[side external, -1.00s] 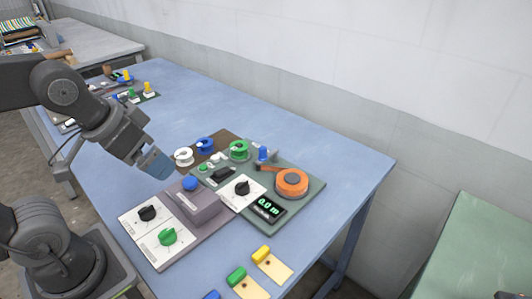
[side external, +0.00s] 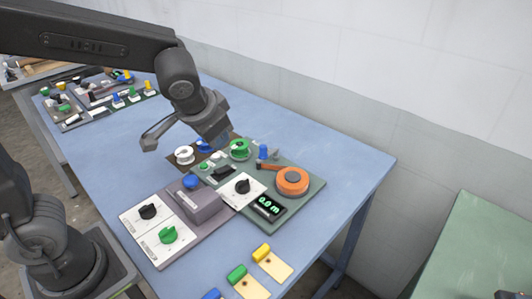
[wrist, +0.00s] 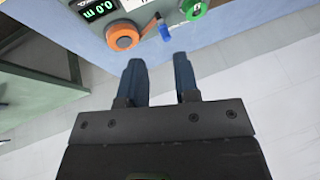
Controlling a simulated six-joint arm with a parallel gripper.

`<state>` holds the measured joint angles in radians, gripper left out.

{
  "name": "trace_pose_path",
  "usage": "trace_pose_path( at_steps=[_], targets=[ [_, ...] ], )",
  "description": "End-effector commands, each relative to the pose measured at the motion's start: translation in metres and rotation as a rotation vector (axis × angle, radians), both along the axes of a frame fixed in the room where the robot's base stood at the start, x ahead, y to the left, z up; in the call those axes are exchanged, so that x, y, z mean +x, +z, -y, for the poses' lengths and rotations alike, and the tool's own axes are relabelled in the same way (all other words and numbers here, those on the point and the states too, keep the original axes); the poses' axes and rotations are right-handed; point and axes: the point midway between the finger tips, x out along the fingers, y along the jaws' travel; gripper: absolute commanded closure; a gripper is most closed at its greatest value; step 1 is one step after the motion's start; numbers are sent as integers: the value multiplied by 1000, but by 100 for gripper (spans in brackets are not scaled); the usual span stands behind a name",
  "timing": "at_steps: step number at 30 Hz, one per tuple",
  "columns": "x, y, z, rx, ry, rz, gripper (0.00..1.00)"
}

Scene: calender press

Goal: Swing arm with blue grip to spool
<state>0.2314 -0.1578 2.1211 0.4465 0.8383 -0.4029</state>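The blue grip (side external: 263,151) stands upright on the green board (side external: 312,187), at the end of a short brown-orange arm (side external: 270,166) beside the round orange reel (side external: 292,181). The wrist view shows the blue grip (wrist: 163,28) and the orange reel (wrist: 122,36) beyond my fingertips. A green spool (side external: 240,150) and a white spool (side external: 184,154) are at the back left; a blue spool between them is partly hidden by my gripper. My gripper (wrist: 158,60) is open and empty, with both fingers apart. It hangs above the spools, left of the blue grip, touching nothing visible.
A display (side external: 268,207) reads 0.0 m. A grey box with a blue button (side external: 191,182) and black and green knobs (side external: 168,235) stand at the front left. Yellow and green blocks (side external: 261,253) lie at the front edge. The table's right side is clear.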

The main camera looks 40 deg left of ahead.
Motion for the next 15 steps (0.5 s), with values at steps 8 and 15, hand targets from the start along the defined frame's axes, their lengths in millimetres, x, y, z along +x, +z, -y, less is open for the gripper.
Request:
trace_pose_path(
  at_steps=[8, 15],
  targets=[
    [66, -40, 37, 119, -57, 27, 98],
    [93, -63, 58, 167, -90, 55, 100]
  ],
)
